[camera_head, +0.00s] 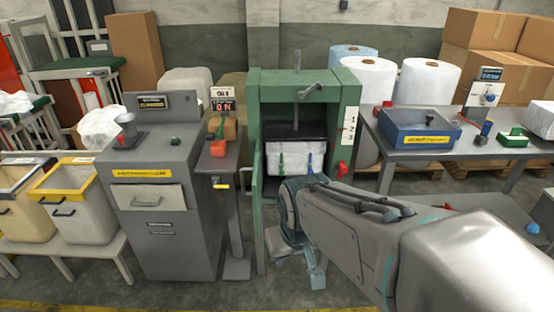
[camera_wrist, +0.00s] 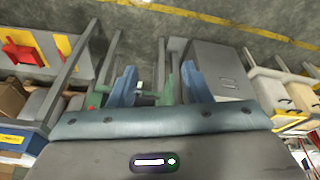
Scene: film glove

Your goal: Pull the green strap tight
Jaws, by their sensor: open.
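The green strap (camera_head: 281,163) hangs as a short upright strip on the front of a white bale (camera_head: 296,166) inside the green press (camera_head: 352,100). A blue strap (camera_head: 309,163) is to its right on the same bale. My gripper (camera_head: 316,272) is low in front of the press, below and to the right of the green strap, pointing down and apart from it. In the wrist view my gripper's two blue fingers (camera_wrist: 159,86) are spread with nothing held between them. I cannot make out the green strap in the wrist view.
A grey cabinet (camera_head: 165,225) and a narrow stand (camera_head: 235,235) are left of the press. A table (camera_head: 400,152) with a blue tray (camera_head: 420,141) is at right. Open floor lies in front.

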